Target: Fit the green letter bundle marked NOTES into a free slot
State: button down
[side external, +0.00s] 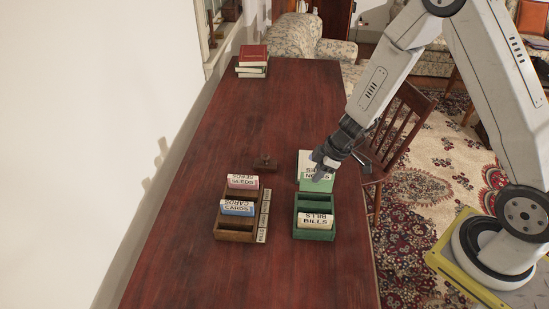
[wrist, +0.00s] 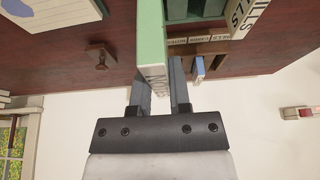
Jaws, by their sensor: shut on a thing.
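The green NOTES bundle (side external: 316,185) is in my gripper (side external: 327,164), just behind the green rack (side external: 297,222) in the side view. In the wrist view the bundle (wrist: 150,35) is upright between the fingers of my gripper (wrist: 160,97), its label end toward me. The green rack (wrist: 195,9) is close beside it. That rack holds the cream BILLS bundle (side external: 314,220) in its front slot; dark empty slots show behind it. The brown rack (side external: 218,228) holds the pink SEEDS bundle (side external: 242,182) and the blue CARDS bundle (side external: 237,208), with a dark gap between them.
A strip of labels (side external: 263,217) runs along the brown rack's right side. A small brown stamp (side external: 265,163) stands behind the racks. A cream flat item (side external: 305,158) lies behind my gripper. Books (side external: 253,58) are stacked at the far end. The desk's middle (side external: 290,105) is clear.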

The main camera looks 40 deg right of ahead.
aim_at(315, 190)
jog(key=shift+f, duration=1.5)
jog(key=shift+f, duration=0.1)
jog(key=shift+f, duration=1.65)
jog(key=shift+f, duration=0.15)
jog(key=c, duration=0.6)
grip_release()
jog(key=shift+v, duration=6.15)
